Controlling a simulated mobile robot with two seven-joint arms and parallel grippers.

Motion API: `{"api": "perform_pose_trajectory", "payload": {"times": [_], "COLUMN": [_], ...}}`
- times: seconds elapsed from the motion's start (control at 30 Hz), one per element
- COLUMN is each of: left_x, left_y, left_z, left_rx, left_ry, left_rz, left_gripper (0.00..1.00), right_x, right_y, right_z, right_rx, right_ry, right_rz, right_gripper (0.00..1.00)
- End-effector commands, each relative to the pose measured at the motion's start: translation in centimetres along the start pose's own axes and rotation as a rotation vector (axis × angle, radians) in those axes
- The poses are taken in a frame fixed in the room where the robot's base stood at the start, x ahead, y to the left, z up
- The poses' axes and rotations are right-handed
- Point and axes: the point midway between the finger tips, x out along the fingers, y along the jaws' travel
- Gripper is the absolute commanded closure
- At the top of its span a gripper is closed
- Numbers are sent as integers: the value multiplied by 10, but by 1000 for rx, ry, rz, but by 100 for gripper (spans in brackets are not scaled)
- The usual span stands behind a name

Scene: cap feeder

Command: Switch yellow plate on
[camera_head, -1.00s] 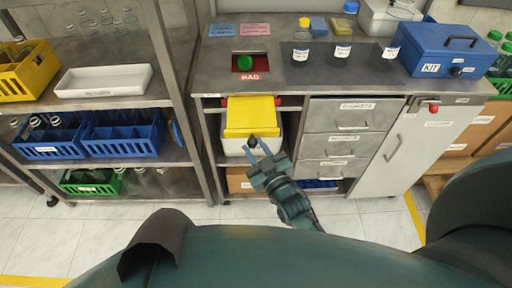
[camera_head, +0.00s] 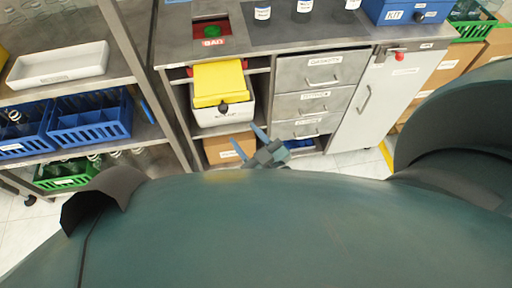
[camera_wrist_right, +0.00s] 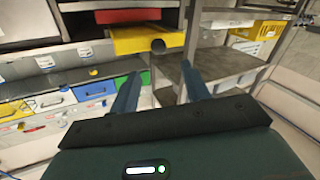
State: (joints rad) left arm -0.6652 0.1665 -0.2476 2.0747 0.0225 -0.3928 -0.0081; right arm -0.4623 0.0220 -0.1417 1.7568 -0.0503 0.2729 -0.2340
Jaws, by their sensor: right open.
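The yellow plate (camera_head: 220,82) lies over the top of a white box (camera_head: 228,113) on a shelf under the counter. A black knob (camera_head: 223,107) sits at its front edge. In the right wrist view the yellow plate (camera_wrist_right: 125,41) shows ahead of the fingers, with the black knob (camera_wrist_right: 158,46) at its right. My right gripper (camera_head: 243,133) is open and empty, below and to the right of the knob and apart from it. In the right wrist view its fingers (camera_wrist_right: 160,72) are spread with nothing between them. My left gripper is not in view.
Above is the counter with a red-framed recess (camera_head: 208,32) holding a green button. Labelled drawers (camera_head: 315,97) stand to the right of the box. A shelf rack (camera_head: 128,45) with blue crates stands to the left. A cardboard box (camera_head: 232,146) is below.

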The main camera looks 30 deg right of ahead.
Motion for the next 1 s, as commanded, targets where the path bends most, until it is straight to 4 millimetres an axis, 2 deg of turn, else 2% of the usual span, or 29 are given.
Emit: {"api": "perform_pose_trajectory", "payload": {"times": [0.1, 0.3, 0.9, 1.0], "left_x": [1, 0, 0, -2], "left_y": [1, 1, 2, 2], "left_z": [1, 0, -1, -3], "left_rx": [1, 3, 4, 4], "left_ry": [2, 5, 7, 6], "left_rz": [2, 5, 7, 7], "left_gripper": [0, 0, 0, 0], "right_x": [-22, -40, -41, -42], "right_y": [0, 0, 0, -3], "right_z": [2, 1, 0, 1], "right_rx": [-1, 0, 1, 21], "right_ry": [-3, -1, -2, -45], "right_rz": [-1, 0, -1, -22], "right_gripper": [53, 53, 53, 53]}}
